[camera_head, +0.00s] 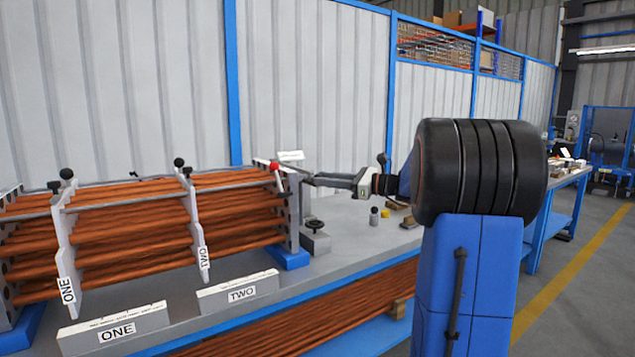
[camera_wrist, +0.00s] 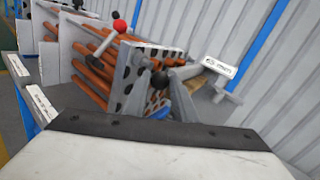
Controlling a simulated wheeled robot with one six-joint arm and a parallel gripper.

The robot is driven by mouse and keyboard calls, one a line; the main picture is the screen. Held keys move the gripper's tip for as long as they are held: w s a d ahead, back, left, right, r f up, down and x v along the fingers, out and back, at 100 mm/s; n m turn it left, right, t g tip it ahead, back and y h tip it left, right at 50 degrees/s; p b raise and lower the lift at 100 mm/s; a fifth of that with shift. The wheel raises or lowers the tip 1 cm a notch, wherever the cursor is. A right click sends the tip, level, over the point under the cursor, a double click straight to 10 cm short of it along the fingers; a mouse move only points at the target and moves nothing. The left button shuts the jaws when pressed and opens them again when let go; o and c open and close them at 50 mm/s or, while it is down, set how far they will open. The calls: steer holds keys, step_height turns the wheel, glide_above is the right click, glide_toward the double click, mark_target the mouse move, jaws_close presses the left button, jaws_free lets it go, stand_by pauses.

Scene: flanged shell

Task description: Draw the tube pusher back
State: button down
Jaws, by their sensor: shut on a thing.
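The flanged shell is a rack of copper-coloured tubes (camera_head: 130,225) between grey plates on the bench, with a perforated end plate (camera_head: 292,210) at its right end. In the wrist view the end plate (camera_wrist: 130,72) is full of holes, with tube ends in some. My gripper (camera_head: 312,179) reaches in from the right beside the end plate. In the wrist view its fingers (camera_wrist: 163,77) are shut on a small dark round end, which looks like the tube pusher's knob (camera_wrist: 158,81). The rest of the pusher is hidden or too small to make out.
A red ball handle (camera_head: 274,165) stands at the rack's top right, close to my gripper; it also shows in the wrist view (camera_wrist: 120,26). Plates ONE (camera_head: 67,285) and TWO (camera_head: 202,256) stand upright. A small sign (camera_wrist: 219,67) stands behind. Small items lie on the bench right.

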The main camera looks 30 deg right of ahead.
steer(key=d, duration=1.4)
steer(key=shift+w, duration=0.25)
steer(key=c, duration=1.5)
jaws_free()
steer(key=shift+d, duration=0.15)
steer(key=shift+o, duration=0.2)
steer(key=v, duration=1.7)
steer(key=shift+s, duration=0.2)
